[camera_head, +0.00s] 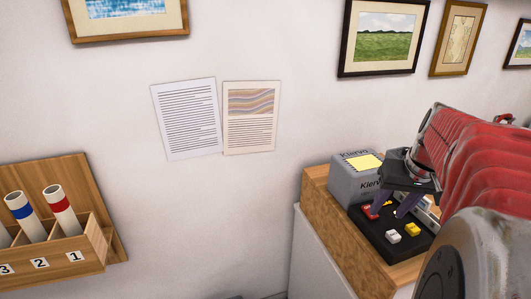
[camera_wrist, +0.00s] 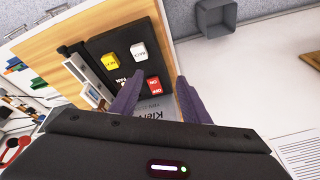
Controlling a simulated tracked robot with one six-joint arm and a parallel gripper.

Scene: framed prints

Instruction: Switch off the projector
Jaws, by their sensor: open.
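A black control panel (camera_head: 373,228) sits on a wooden cabinet top at the right. It carries a red rocker switch (camera_wrist: 154,86) with white lettering, a white button (camera_wrist: 139,51) and a yellow button (camera_wrist: 110,62). Small "FAN" lettering shows near the red switch. My gripper (camera_head: 391,212) is over the panel's back part, its purple fingers apart and empty. In the wrist view the red switch appears between the fingertips (camera_wrist: 160,82); I cannot tell whether they touch the panel. I cannot make out a projector for certain.
A grey box (camera_head: 350,184) lettered "Kiervo", with a yellow note on top, stands behind the panel, close to my gripper. A wooden rack (camera_head: 82,260) with rolled tubes is at the left. Two printed sheets (camera_head: 186,118) and framed pictures hang on the wall.

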